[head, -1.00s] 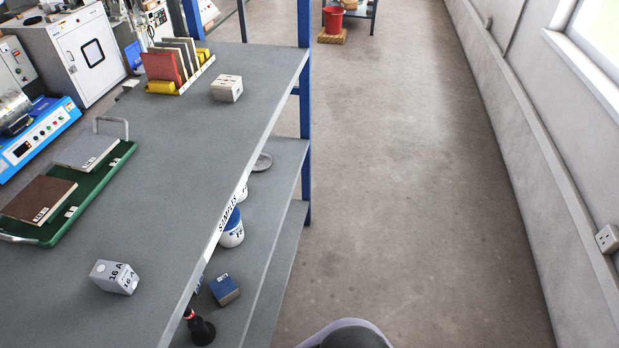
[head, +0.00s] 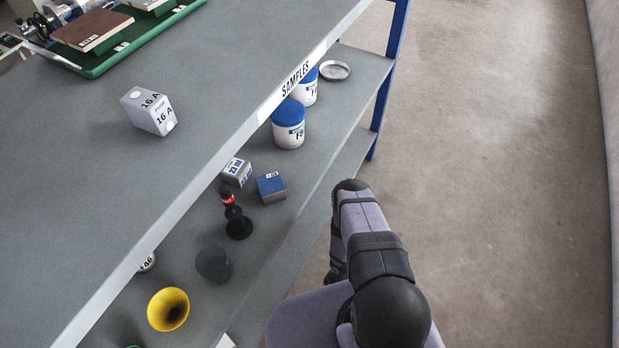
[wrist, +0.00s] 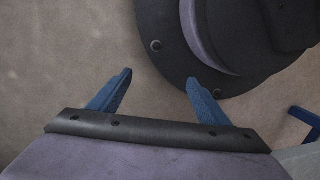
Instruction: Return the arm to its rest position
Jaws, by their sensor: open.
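My gripper (wrist: 158,85) shows in the wrist view with its two blue fingers spread wide apart and nothing between them. Beyond the fingers are the bare floor and a dark round part of my own body. In the head view my purple and black arm is folded at the bottom right, beside the shelf's right edge. The gripper's fingers cannot be made out in the head view.
The grey shelf's top (head: 215,60) bears a 16 A fuse block (head: 149,111) and a green tray (head: 105,66). The lower shelf holds blue-lidded tubs (head: 289,128), a blue box (head: 271,187), a black stand (head: 238,224) and a yellow cone (head: 168,309). Floor (head: 510,150) at right is clear.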

